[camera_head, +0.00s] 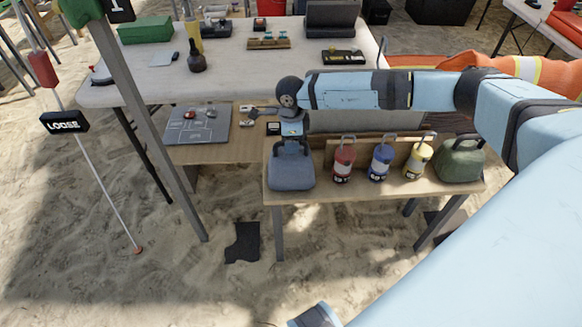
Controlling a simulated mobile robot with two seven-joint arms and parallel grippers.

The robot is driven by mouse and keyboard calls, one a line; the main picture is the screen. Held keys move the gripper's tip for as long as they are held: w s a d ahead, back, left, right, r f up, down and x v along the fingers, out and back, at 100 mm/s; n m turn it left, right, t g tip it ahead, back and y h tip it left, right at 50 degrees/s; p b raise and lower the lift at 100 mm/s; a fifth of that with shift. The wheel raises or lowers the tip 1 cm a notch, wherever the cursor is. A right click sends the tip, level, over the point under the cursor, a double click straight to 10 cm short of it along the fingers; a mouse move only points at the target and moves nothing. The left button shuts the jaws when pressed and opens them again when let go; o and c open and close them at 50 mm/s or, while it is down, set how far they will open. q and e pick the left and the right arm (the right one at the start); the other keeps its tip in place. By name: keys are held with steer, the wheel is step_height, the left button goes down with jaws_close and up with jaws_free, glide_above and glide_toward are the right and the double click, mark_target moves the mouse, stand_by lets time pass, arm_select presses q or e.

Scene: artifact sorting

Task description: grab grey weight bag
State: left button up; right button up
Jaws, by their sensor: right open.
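The grey weight bag (291,172), blue-grey with a loop handle on top, stands upright at the left end of the low wooden bench. My right gripper (247,115) is open, above and a little left of the bag's handle, with its pale fingertips pointing left. Nothing shows between the fingers. My right wrist hangs just above the handle and partly overlaps it in the picture; I cannot tell whether they touch. My left gripper is not in view.
The bench (390,192) also holds a red canister (343,160), a blue canister (380,163), a yellow canister (417,160) and a green bag (460,161). A grey board (198,125) lies behind left. A pole marked LOOSE (64,122) stands left. Sand in front is mostly open.

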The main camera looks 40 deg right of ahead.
steer(key=shift+f, duration=0.75)
jaws_close()
stand_by(0.8)
steer(key=shift+w+r, duration=0.1)
steer(key=shift+r, duration=0.1)
